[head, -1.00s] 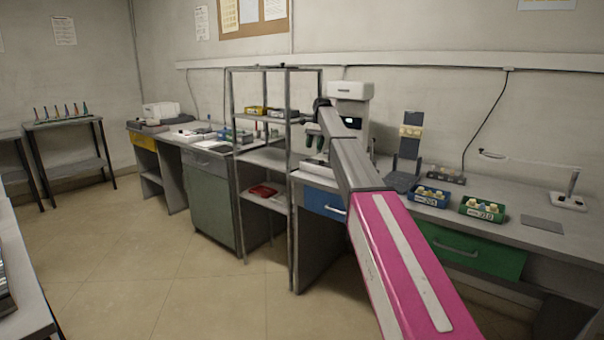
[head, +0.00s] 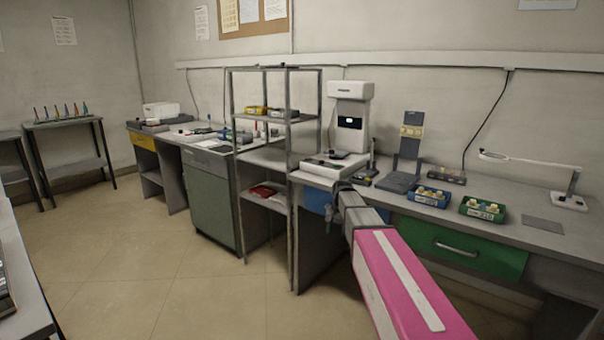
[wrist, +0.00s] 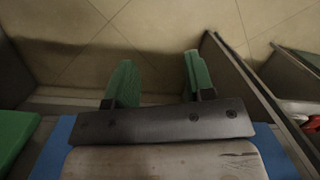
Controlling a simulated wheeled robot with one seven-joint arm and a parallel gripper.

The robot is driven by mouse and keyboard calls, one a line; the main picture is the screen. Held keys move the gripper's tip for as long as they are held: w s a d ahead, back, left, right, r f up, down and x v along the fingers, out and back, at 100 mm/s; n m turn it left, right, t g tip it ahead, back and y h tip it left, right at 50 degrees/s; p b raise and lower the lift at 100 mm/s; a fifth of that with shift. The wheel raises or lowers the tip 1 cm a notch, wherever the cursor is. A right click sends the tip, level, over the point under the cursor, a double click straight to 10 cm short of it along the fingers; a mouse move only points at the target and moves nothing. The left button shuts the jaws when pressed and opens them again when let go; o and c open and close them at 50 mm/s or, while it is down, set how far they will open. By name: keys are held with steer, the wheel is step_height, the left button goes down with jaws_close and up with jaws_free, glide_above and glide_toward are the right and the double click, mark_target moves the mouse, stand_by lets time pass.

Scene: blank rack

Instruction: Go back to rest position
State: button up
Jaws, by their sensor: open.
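My gripper shows in the wrist view (wrist: 160,82) with its two green fingers apart and nothing between them. The tan floor lies beyond the fingertips. In the head view my gripper (head: 330,220) hangs small and partly hidden at the end of my arm, in front of the blue drawer (head: 314,199). It is below the level of the bench top.
The metal rack (head: 292,225) stands just left of my gripper; a red item (head: 264,190) lies on its lower shelf. On the bench (head: 405,201) are a white instrument (head: 350,120), a blue bin (head: 428,198) and a green bin (head: 482,209). The floor (head: 200,290) in front is clear.

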steer(key=s+d+f+n, duration=0.1)
steer(key=s+f, duration=0.2)
steer(key=s, duration=0.5)
steer(key=s+d+f+n, duration=0.1)
steer(key=s+f, duration=0.3)
steer(key=s, duration=0.4)
steer(key=s+d+f+n+t+h, duration=0.1)
steer(key=s+d+f, duration=0.2)
steer(key=s, duration=0.5)
steer(key=shift+s+f+n, duration=0.4)
steer(key=shift+d, duration=0.1)
